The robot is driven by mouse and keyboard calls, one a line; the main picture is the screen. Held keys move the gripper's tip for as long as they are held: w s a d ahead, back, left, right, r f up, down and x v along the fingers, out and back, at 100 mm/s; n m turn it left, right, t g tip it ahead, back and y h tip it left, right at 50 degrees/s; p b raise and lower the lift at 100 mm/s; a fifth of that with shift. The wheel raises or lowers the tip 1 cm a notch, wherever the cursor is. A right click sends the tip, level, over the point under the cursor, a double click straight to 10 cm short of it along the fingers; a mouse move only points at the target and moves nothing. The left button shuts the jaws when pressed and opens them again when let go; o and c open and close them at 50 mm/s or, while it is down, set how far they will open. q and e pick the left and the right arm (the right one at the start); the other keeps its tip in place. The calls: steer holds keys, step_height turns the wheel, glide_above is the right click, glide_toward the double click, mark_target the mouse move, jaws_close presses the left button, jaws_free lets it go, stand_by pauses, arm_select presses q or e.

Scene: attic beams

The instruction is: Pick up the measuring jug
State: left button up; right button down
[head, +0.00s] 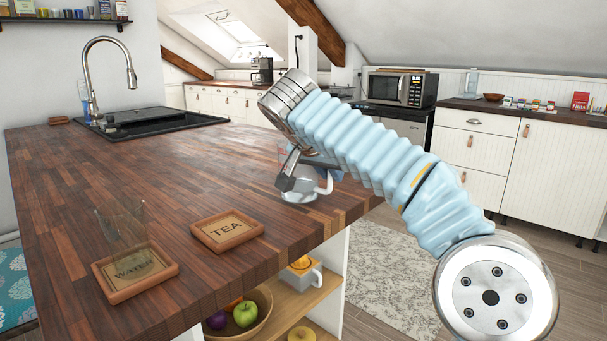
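The measuring jug (299,197) appears to be the clear vessel with a pale handle near the right edge of the wooden counter (190,165). It seems to stand upright on the countertop, handle to the right. My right gripper (293,179) reaches down over it from above, and its arm comes in from the right. A metal finger overlaps the near side of the jug. The other finger and much of the jug's upper part are hidden, so I cannot tell whether the gripper is closed on it. My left gripper is not in view.
A "TEA" wooden tray (228,231) lies empty left of the jug. A "WATER" tray (135,272) at the front left has a clear glass (121,224) on it. A sink (150,122) with a tall faucet (103,42) is behind. The middle of the counter is clear.

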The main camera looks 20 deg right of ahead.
steer(key=shift+r, duration=0.2)
stand_by(0.4)
steer(key=shift+r, duration=0.85)
steer(key=s+a+r, duration=0.3)
steer(key=s+r, duration=0.7)
steer(key=s, duration=0.3)
steer(key=shift+a+r, duration=0.3)
steer(key=shift+r, duration=0.1)
steer(key=shift+s, duration=0.2)
steer(key=shift+s, duration=0.1)
